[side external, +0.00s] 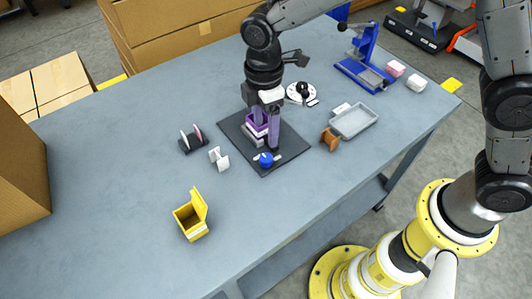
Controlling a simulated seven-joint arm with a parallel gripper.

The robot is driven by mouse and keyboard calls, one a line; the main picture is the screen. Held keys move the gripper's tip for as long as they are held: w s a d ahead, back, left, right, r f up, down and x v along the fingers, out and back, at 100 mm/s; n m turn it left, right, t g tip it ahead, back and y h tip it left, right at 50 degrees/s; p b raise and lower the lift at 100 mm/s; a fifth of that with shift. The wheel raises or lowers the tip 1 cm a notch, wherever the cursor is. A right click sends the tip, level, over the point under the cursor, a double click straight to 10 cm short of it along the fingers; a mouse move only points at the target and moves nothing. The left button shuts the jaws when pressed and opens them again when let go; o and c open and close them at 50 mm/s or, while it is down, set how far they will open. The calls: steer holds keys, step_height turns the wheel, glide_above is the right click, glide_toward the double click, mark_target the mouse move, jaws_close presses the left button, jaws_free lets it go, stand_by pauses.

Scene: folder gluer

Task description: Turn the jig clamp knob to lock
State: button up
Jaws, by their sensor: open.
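A blue knob (266,160) with a pale bar through it sits at the near edge of a dark square plate (294,153). A round white dial with a black knob (303,89) stands behind the plate, with small pale pieces beside it. I cannot tell for sure which of the two is the jig clamp knob. My gripper (264,128) points down over the plate, open, its purple fingers at a small purple and light-grey holder (252,139). It is just behind the blue knob. The fingers partly hide the holder, and I cannot tell whether they touch it.
A grey tray (354,121) and a brown spool-like piece (329,139) lie right of the plate. A blue press (366,60) stands at the back right. A white bracket (219,158), a small dark rack (191,140) and an open yellow box (192,216) are left. The table's left is mostly clear.

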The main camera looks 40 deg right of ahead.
mark_target(266, 158)
step_height(266, 158, down, 10)
steer(key=shift+s+f, duration=0.1)
steer(key=shift+f, duration=0.1)
steer(key=shift+c, duration=0.4)
jaws_close()
